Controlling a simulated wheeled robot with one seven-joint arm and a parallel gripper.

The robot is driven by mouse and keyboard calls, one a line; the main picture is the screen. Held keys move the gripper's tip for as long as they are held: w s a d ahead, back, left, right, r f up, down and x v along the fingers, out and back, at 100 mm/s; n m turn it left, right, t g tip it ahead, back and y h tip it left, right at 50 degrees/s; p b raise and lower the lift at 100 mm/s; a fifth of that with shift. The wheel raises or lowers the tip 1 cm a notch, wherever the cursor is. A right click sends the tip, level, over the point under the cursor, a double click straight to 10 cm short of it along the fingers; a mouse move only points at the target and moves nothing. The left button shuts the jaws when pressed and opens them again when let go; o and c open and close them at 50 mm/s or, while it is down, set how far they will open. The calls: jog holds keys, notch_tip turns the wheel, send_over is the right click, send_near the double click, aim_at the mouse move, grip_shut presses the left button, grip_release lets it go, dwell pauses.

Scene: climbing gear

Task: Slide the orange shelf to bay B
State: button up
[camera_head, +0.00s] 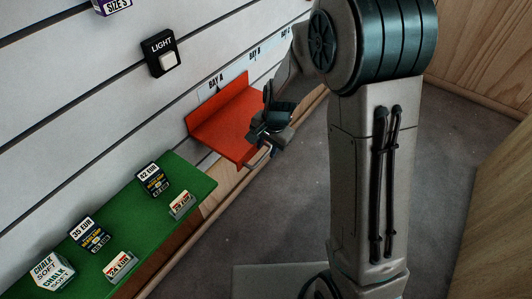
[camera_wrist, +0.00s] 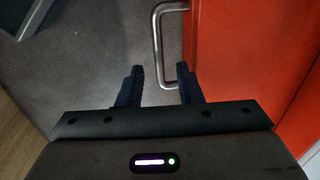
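The orange shelf (camera_head: 221,117) hangs on the slatted wall near the BAY A label (camera_head: 215,81); its bottom plate sticks out into the room. In the wrist view the shelf (camera_wrist: 232,50) fills the right side, with a metal handle (camera_wrist: 157,42) on its edge. My gripper (camera_head: 262,149) is at the shelf's front right edge. In the wrist view my gripper (camera_wrist: 160,72) is open, its two dark fingers apart, with the lower end of the handle close to the right fingertip. I cannot tell whether they touch.
The BAY B label (camera_head: 254,52) and BAY C label (camera_head: 286,34) are further right on the wall. A green shelf (camera_head: 130,215) with boxes and price cards is at lower left. A light switch (camera_head: 160,53) is above. Grey floor lies beyond my arm.

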jog(key=shift+w+a+f, duration=0.1)
jog(key=shift+f, duration=0.5)
jog(key=shift+w+a+f, duration=0.1)
jog(key=shift+f, duration=0.45)
grip_shut()
